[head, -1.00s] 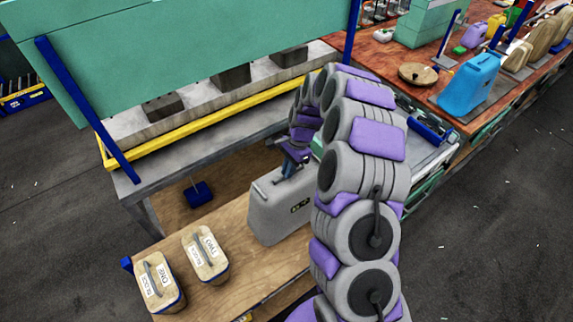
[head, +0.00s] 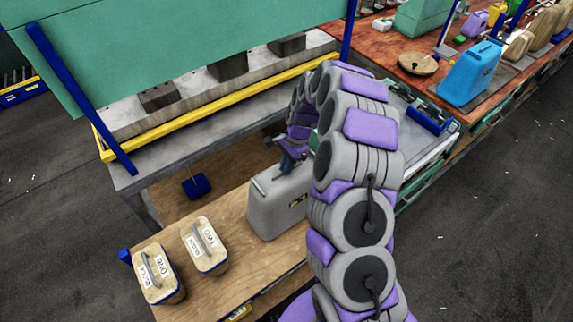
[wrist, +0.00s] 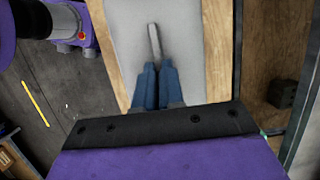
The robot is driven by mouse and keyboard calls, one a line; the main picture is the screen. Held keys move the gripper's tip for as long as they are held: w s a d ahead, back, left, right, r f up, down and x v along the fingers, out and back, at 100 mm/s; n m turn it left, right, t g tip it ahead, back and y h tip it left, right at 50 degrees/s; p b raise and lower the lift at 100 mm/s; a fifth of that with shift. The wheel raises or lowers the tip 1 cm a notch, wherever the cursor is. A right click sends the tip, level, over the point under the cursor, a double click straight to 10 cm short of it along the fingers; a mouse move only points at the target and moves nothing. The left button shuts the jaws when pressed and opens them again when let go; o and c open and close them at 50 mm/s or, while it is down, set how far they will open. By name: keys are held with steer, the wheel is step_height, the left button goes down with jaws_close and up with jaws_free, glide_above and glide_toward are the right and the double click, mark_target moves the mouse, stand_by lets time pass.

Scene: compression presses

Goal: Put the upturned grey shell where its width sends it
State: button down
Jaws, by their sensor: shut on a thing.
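The grey shell (head: 272,212) stands on the wooden bench like a boxy case, with a bar handle on top and a small dark and yellow label on its side. In the wrist view its pale grey top (wrist: 182,45) fills the middle. My gripper (head: 285,168) is above the shell's top at the handle. In the wrist view the blue fingers (wrist: 157,72) are close together on the grey handle (wrist: 154,40). My arm covers the right end of the shell in the head view.
Two lidded blocks, labelled ONE (head: 157,272) and TWO (head: 205,245), stand on the bench (head: 232,285) left of the shell. Behind is a press with a green beam (head: 170,50) and yellow rail (head: 200,108). A blue canister (head: 470,75) stands on the red-brown table at right.

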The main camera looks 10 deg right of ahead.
steer(key=shift+a, duration=0.15)
steer(key=shift+a+f, duration=0.15)
steer(key=shift+a, duration=0.15)
steer(key=shift+d+f, duration=0.3)
steer(key=shift+f, duration=0.05)
steer(key=c, duration=1.2)
jaws_free()
steer(key=shift+a, duration=0.15)
steer(key=shift+o, duration=0.2)
steer(key=shift+r, duration=0.1)
steer(key=p+v, duration=0.1)
steer(key=v, duration=1.6)
steer(key=shift+a+r, duration=0.1)
steer(key=shift+r, duration=0.05)
